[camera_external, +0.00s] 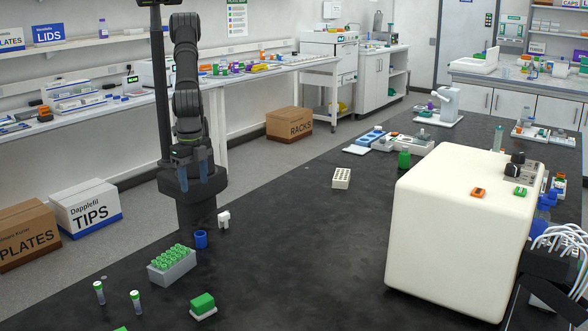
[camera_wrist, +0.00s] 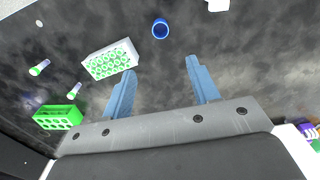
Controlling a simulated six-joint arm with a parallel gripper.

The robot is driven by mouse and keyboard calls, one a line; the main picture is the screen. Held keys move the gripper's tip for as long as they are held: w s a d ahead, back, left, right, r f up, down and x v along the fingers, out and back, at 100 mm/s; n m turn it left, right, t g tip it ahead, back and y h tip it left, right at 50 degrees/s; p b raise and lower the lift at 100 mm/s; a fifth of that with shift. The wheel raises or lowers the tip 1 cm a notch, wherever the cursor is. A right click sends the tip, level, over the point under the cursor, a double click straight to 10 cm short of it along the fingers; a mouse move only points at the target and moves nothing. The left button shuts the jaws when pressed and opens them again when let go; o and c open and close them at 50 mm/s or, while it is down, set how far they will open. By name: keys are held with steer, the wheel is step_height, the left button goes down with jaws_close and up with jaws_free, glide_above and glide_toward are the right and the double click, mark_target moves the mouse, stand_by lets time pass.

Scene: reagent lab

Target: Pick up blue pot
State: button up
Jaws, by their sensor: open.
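The blue pot (camera_external: 201,239) is a small, open-topped cylinder standing on the black bench, just behind the grey rack of green-capped tubes. In the wrist view the blue pot (camera_wrist: 160,28) shows from above, near the top middle, ahead of my fingers. My gripper (camera_external: 194,171) hangs above the bench, higher than the pot. In the wrist view my gripper (camera_wrist: 156,82) has its two blue fingers wide apart with nothing between them. The pot is apart from both fingers.
A grey rack of green-capped tubes (camera_external: 172,270) stands close to the pot. A small white item (camera_external: 223,219) is just beyond it. A green block on a white base (camera_external: 203,306) and two loose tubes (camera_external: 135,302) are nearer. A large cream machine (camera_external: 450,230) stands right; the bench middle is clear.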

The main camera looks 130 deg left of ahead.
steer(key=shift+a, duration=0.1)
steer(key=a+m+h, duration=0.1)
steer(key=a+m, duration=0.1)
steer(key=m, duration=0.3)
steer(key=m+g+h, duration=0.1)
steer(key=m+h, duration=0.2)
steer(key=m, duration=1.2)
glide_above(197, 246)
steer(key=a, duration=0.3)
step_height(197, 246, down, 13)
steer(key=shift+w+a+f, duration=0.1)
steer(key=shift+w, duration=0.05)
steer(key=shift+w+x, duration=0.1)
steer(key=shift+x, duration=1.25)
steer(key=shift+w+x, duration=0.15)
steer(key=shift+x, duration=1.15)
steer(key=shift+s+a, duration=0.1)
steer(key=shift+c, duration=0.2)
steer(key=c, duration=1)
